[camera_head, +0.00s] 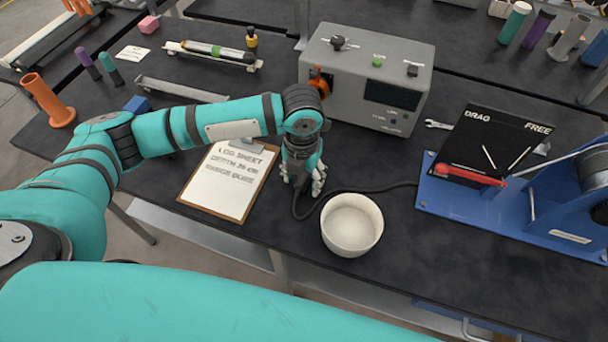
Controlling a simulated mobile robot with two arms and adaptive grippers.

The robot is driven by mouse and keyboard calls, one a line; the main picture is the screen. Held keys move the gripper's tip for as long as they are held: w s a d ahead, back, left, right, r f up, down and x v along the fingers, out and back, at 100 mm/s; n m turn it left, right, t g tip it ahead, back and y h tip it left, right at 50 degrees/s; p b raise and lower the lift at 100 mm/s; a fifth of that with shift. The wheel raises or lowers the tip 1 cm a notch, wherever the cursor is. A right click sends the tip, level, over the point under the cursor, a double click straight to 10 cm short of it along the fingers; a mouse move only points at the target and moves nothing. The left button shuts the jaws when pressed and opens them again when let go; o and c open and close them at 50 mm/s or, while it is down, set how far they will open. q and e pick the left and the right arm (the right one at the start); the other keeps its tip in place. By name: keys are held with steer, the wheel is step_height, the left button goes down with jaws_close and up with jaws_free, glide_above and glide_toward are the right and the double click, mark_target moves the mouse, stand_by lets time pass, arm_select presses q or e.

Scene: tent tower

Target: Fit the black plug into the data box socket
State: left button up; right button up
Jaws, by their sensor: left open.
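The grey data box (318,49) stands at the back of the black table. It has a dark screen, small ports low on its front and an orange fitting on its left side; I cannot tell which opening is the socket. My left gripper (304,187) points down at the table in front of the box, between the clipboard and the white bowl, with its fingers open. A black cable (385,188) runs from the blue reel stand and curls round beside the fingers. The black plug is not clearly seen; the gripper may hide it. My right gripper is out of view.
A white bowl (351,224) stands close right of the gripper. A clipboard (230,180) lies to its left. The blue reel stand (470,215) with a black DRAG/FREE panel (490,135) fills the right. A wrench (437,124) lies by the box.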

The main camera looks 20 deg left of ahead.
arm_select(q)
steer(key=c, duration=0.6)
jaws_close()
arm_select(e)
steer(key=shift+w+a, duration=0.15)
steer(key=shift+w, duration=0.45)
